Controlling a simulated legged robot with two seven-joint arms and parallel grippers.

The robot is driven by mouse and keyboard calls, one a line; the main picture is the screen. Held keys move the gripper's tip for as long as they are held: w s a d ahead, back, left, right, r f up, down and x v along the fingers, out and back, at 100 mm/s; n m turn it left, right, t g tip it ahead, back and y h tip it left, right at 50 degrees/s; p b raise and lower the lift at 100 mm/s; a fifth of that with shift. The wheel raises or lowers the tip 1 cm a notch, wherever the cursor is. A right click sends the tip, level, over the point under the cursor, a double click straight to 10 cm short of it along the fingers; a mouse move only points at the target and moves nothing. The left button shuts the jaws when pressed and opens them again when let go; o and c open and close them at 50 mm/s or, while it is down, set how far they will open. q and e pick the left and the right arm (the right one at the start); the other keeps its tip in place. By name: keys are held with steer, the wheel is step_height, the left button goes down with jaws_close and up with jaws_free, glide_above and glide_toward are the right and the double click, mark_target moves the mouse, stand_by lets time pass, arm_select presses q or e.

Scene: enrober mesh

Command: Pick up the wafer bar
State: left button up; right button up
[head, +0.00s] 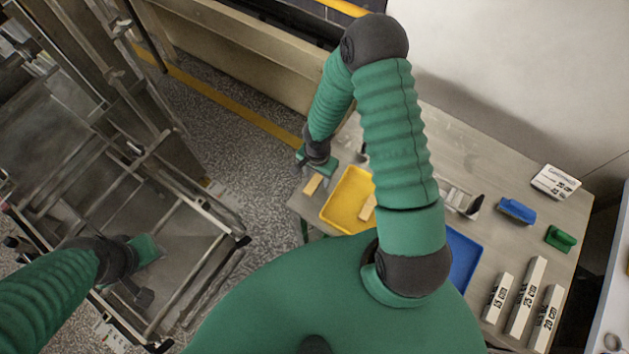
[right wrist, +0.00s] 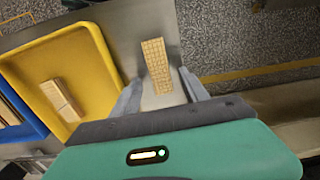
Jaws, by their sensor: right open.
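A tan wafer bar with a grid pattern (right wrist: 157,66) lies on the grey table near its edge. It also shows in the head view (head: 313,184), just beside my right gripper (head: 321,179). In the right wrist view my right gripper (right wrist: 161,90) is open, with a finger on either side of the bar's near end and nothing held. A second wafer bar (right wrist: 60,100) lies inside the yellow tray (right wrist: 97,62). My left gripper (head: 138,290) is over the metal mesh frame at the left; its fingers are too unclear to judge.
A blue tray (head: 463,265) sits beside the yellow one. Several labelled white blocks (head: 525,298), a blue brush-like item (head: 516,210), a green one (head: 560,239) and a white box (head: 556,181) stand on the table's right part. A metal rack (head: 190,215) stands at the left.

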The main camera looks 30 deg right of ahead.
steer(key=shift+f, duration=0.6)
steer(key=shift+w+a, duration=0.1)
steer(key=shift+a, duration=0.05)
steer(key=shift+c, duration=0.6)
steer(key=shift+a, duration=0.15)
steer(key=c, duration=0.5)
steer(key=shift+r, duration=0.1)
steer(key=c, duration=0.5)
steer(key=shift+o, duration=0.2)
steer(key=shift+d, duration=0.2)
